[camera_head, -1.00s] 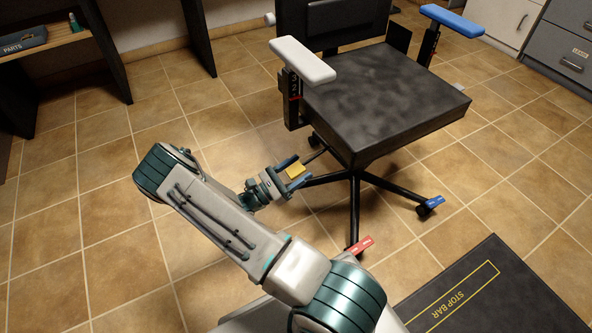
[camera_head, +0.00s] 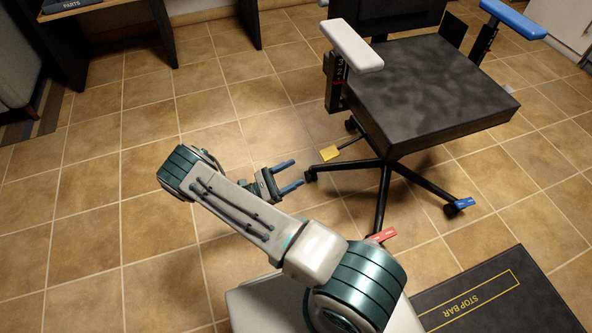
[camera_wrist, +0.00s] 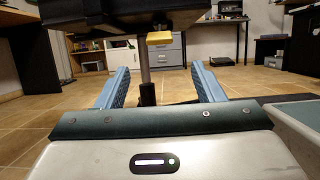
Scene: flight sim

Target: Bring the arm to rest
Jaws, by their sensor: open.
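My gripper (camera_head: 288,175) is open and empty, in the middle of the head view, low over the tiled floor. Its two blue fingers point right, toward the office chair (camera_head: 432,95). A lever with a yellow tag (camera_head: 330,152) sticks out from under the seat, just beyond the fingertips and apart from them. In the wrist view the fingers (camera_wrist: 161,88) stand wide apart, with the yellow tag (camera_wrist: 160,38) above and between them and the chair's column behind.
The chair has a white armrest (camera_head: 353,44), a blue armrest (camera_head: 513,18) and a base with red (camera_head: 382,235) and blue (camera_head: 463,203) tags. A dark STOP BAR mat (camera_head: 480,295) lies lower right. Floor to the left is clear.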

